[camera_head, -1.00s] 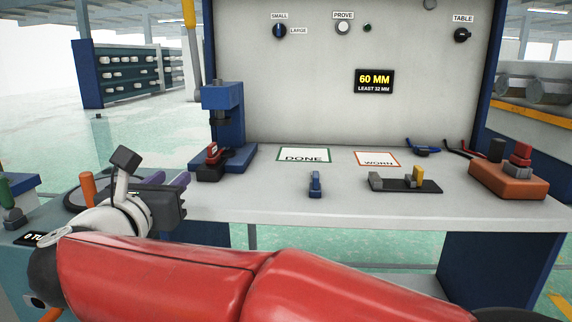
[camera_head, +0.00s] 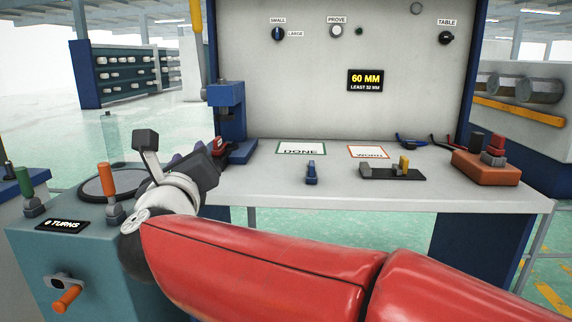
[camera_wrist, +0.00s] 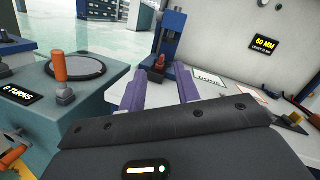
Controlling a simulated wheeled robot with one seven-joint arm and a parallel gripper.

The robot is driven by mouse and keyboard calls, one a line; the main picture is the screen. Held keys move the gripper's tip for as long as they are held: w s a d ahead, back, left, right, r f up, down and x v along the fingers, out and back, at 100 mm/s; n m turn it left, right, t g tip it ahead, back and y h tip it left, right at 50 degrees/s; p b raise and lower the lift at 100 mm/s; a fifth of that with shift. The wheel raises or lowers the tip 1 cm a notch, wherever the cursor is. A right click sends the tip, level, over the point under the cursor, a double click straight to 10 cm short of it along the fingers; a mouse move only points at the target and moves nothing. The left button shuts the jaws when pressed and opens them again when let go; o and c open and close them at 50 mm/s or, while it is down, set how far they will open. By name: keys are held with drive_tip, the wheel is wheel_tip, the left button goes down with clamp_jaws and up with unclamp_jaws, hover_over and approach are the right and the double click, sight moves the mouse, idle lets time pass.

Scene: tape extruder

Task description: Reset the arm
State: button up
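My arm stretches across the front of the head view, with my gripper (camera_head: 190,156) at its far end, between the teal machine and the white bench. In the wrist view the two purple fingers of my gripper (camera_wrist: 160,88) stand apart with nothing between them, so it is open. Beyond them is a blue press (camera_wrist: 168,40) with a small red-topped piece (camera_wrist: 159,63) at its foot.
The teal machine (camera_head: 95,262) at left carries an orange handle (camera_head: 108,180), a round plate and a "0 TURNS" display. The bench (camera_head: 350,205) holds DONE (camera_head: 301,149) and WORN (camera_head: 368,152) cards, a small blue piece (camera_head: 311,172), a black fixture (camera_head: 395,174) and an orange block (camera_head: 485,167).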

drive_tip(key=s+d+f+n+g+y, duration=0.1)
drive_tip(key=d+f+n+g+y, duration=0.15)
drive_tip(key=d+n, duration=0.5)
drive_tip(key=s+d+f+n+g+y, duration=0.15)
drive_tip(key=d+f+n, duration=0.25)
drive_tip(key=n, duration=0.6)
drive_tip(key=s+d+f+n+g+h+p, duration=0.1)
drive_tip(key=s+d+f+n+g+h, duration=0.6)
drive_tip(key=s+d+f, duration=1)
drive_tip(key=d+f+n+g, duration=0.2)
drive_tip(key=d+n, duration=0.1)
drive_tip(key=n, duration=0.1)
drive_tip(key=shift+d+g, duration=0.15)
drive_tip(key=shift+g, duration=0.15)
